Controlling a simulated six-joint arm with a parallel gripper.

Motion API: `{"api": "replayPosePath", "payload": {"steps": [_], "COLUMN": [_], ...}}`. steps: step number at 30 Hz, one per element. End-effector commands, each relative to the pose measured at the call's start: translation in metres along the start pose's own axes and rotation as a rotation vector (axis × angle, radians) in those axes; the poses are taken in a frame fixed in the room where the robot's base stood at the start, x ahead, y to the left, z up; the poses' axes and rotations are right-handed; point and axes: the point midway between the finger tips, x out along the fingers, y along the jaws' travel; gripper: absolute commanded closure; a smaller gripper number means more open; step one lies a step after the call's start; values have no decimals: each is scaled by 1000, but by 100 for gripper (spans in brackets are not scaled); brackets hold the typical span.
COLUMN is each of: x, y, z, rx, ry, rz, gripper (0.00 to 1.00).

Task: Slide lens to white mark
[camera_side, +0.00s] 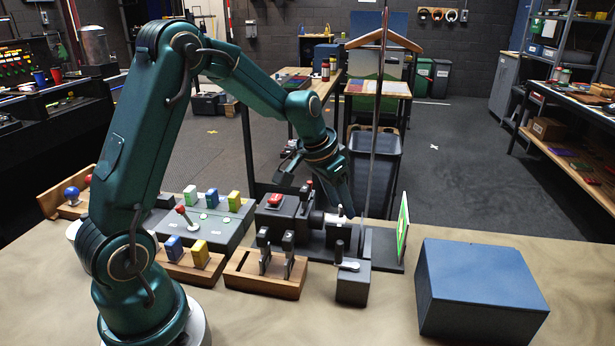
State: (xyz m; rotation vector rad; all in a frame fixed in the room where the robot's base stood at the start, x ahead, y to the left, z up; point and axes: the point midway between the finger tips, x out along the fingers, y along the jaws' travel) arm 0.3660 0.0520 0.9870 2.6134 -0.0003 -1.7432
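A dark projector-like box (283,214) with a red button (274,199) on top stands on the table among the controls. A short barrel that looks like the lens (317,221) sticks out of its right side. A small pale upright piece (340,211) shows at the barrel's right end; I cannot tell whether it is the white mark or a lens handle. My gripper (345,212) points down at this right end, close to or touching it. Its fingers overlap in this view, so I cannot tell their opening or whether they hold anything.
A thin upright panel with a green and white face (403,229) stands right of the lens. A tall thin rod (375,140) rises just behind. Lever blocks (266,273) and a small joystick box (352,282) stand in front. A large blue-topped box (478,285) sits at right.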

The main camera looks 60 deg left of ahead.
Motion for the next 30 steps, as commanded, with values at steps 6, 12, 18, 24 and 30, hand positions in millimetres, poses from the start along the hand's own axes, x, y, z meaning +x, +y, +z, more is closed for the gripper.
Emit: {"api": "replayPosePath", "payload": {"steps": [6, 12, 18, 24, 30], "x": [-1, -20, -44, -52, -51], "y": [0, -1, 0, 0, 0], "z": [0, -1, -1, 0, 0], "rx": [0, -1, 1, 0, 0], "ry": [-1, 3, 3, 0, -1], "rz": [0, -2, -1, 0, 0], "gripper": [54, 54, 54, 54, 54]}}
